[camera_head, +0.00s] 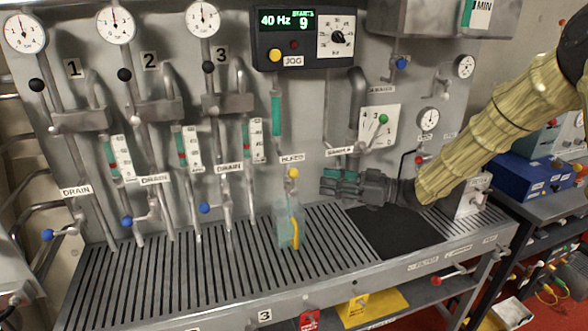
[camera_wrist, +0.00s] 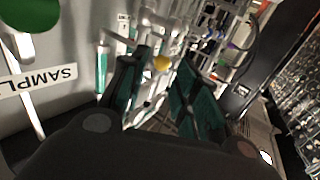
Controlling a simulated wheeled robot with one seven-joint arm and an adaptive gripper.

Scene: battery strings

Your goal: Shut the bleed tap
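The bleed tap has a yellow knob (camera_head: 293,173) under the "BLEED" label (camera_head: 291,157), on the panel left of my gripper. Its knob also shows in the wrist view (camera_wrist: 161,63), framed between my fingers and beyond them. My gripper (camera_head: 328,183) points left toward the tap at about knob height, apart from it. In the wrist view my gripper (camera_wrist: 155,82) has its two teal-padded fingers spread with nothing between them. A clear container (camera_head: 286,228) with a yellow strip stands on the grate below the tap. The tap's stem is hard to make out.
The "SAMPLE" label (camera_head: 340,152) and a green-knobbed lever (camera_head: 383,119) are just above my gripper. Drain taps with blue knobs (camera_head: 205,208) are farther left. A black mat (camera_head: 395,233) lies on the slotted grate (camera_head: 180,285) below my gripper. The front of the grate is clear.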

